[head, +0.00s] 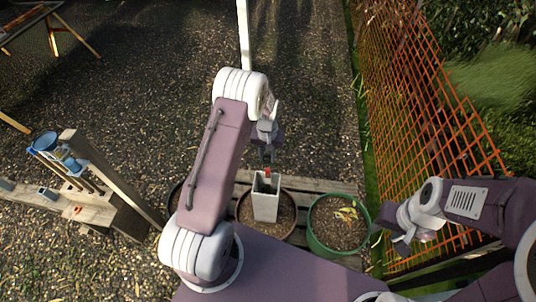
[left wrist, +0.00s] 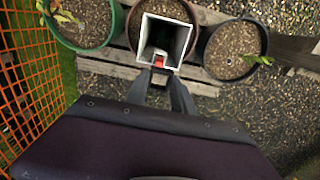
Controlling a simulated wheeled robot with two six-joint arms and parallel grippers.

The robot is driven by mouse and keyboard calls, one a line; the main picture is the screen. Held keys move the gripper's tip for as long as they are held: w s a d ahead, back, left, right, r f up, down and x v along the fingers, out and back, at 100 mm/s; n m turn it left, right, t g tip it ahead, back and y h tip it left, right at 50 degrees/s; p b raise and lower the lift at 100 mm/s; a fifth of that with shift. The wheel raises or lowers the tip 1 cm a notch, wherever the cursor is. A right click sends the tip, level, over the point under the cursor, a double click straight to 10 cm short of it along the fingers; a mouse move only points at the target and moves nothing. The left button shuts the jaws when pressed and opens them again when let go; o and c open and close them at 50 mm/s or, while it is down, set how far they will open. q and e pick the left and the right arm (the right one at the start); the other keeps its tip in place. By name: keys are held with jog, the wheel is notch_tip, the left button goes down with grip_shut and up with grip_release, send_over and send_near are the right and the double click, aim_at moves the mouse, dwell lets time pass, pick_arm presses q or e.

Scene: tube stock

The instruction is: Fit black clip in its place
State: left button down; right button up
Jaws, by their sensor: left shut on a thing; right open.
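My left gripper (head: 266,160) points down over the open top of an upright white square tube (head: 265,205). In the left wrist view its dark fingers (left wrist: 159,74) are shut on a small red piece (left wrist: 158,61) at the tube's near rim. The red piece (head: 267,171) also shows in the head view, just below the fingertips. I cannot tell whether it touches the tube. I cannot make out a black clip for certain in either view. My right gripper (head: 393,236) is open at the right, away from the tube, with nothing seen in it.
The tube stands at a brown pot (head: 245,216) on wooden slats (head: 300,184). A green pot (head: 313,237) with soil is to its right. A wooden stand (head: 100,212) with blue items (head: 62,158) is at the left. Orange mesh fence (head: 420,120) runs along the right; gravel is open behind.

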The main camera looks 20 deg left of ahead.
pick_arm(q)
jog(key=b, duration=0.3)
send_over(268, 169)
notch_tip(268, 169, down, 5)
jog(key=shift+r, duration=0.2)
jog(key=shift+f+b, duration=0.5)
jog(key=shift+b, duration=0.05)
jog(key=shift+f+b, duration=0.45)
jog(key=shift+f, duration=0.45)
jog(key=shift+f+b, duration=1.05)
jog(key=shift+f, duration=0.45)
